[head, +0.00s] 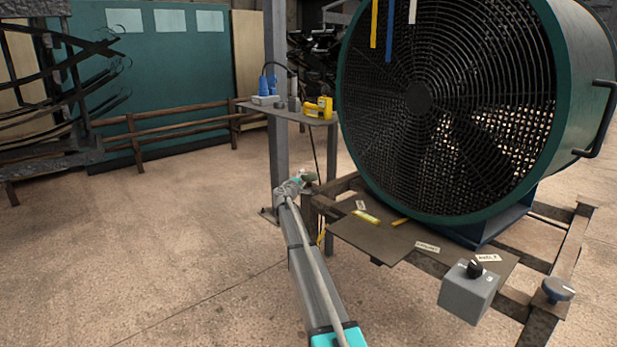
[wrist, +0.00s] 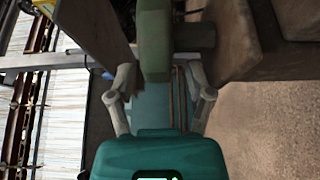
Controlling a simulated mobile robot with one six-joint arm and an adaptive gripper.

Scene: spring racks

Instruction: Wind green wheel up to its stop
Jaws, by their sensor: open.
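The green wheel (wrist: 153,40) shows edge-on in the wrist view, with its hub to the right of it. In the head view it is a small grey-green disc (head: 309,177) at the left end of the fan's frame, beside the post. My gripper (wrist: 162,82) is open, one finger on each side of the wheel's near rim in the wrist view. I see no finger touching the wheel. In the head view my gripper (head: 295,186) is just left of the wheel and partly hides it. The stop cannot be made out.
The large caged fan (head: 420,95) stands right of the wheel on a rusty frame. A grey box (head: 468,292) with a black knob and a blue-grey knob (head: 558,289) are at the front right. A shelf (head: 290,114) with tools is above. Floor at left is clear.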

